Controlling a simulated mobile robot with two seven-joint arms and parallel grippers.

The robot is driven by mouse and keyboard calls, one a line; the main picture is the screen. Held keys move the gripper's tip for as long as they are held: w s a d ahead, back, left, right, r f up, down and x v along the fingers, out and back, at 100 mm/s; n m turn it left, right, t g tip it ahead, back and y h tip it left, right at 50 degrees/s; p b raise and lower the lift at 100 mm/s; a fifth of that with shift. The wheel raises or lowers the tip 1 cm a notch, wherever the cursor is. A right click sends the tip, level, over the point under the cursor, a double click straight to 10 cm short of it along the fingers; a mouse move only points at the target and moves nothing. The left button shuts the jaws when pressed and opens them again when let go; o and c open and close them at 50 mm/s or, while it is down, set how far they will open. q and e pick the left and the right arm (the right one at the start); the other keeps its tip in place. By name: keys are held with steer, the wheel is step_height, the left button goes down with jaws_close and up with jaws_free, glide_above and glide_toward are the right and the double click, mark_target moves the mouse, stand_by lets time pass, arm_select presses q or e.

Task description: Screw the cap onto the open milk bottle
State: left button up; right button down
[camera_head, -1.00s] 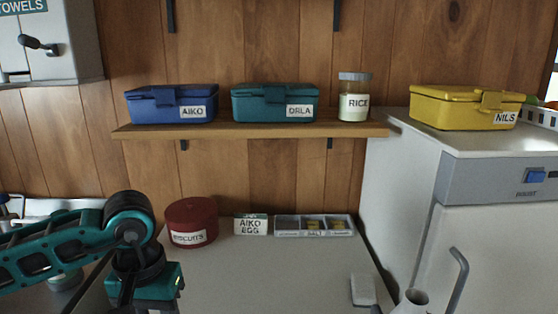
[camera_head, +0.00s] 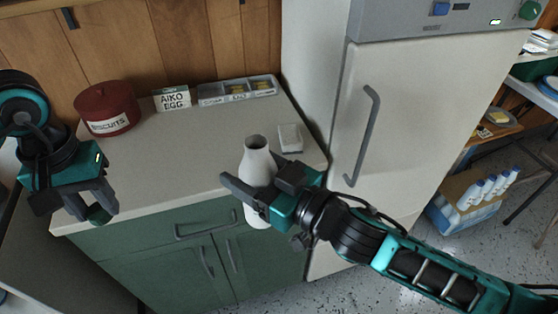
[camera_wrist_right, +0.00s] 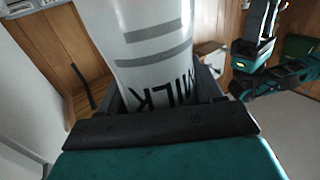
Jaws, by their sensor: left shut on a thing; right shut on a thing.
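The open milk bottle (camera_head: 256,163) is white with a bare mouth at its top. It stands roughly upright in front of the counter's edge, its lower part overlapping the green cabinet front. My right gripper (camera_head: 250,192) is shut on its body. The right wrist view shows the bottle (camera_wrist_right: 150,35) between the fingers, with grey bands and MILK lettering. My left gripper (camera_head: 95,205) is to the left, apart from the bottle, and is shut on a small dark green round thing (camera_head: 99,214) that looks like the cap. The fingers partly hide it.
The pale counter (camera_head: 190,170) holds a red biscuits tin (camera_head: 106,108), an AIKO EGG card (camera_head: 172,98), a divided tray (camera_head: 215,96) and a small whitish block (camera_head: 290,138). A fridge (camera_head: 420,100) stands right. A crate of bottles (camera_head: 450,218) is on the floor.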

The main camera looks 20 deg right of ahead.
stand_by(0.3)
arm_select(q)
steer(key=shift+d, duration=0.1)
steer(key=s+d+r+m, duration=0.1)
steer(key=d+r+m, duration=0.1)
steer(key=d+r, duration=0.6)
steer(key=s+d+r+m, duration=0.1)
steer(key=d+r+m, duration=0.1)
steer(key=d+r, duration=0.7)
steer(key=d, duration=0.8)
steer(key=shift+s+d+r, duration=0.15)
steer(key=shift+r, duration=0.15)
steer(key=shift+f, duration=0.15)
steer(key=shift+f, duration=1.85)
steer(key=shift+f, duration=0.9)
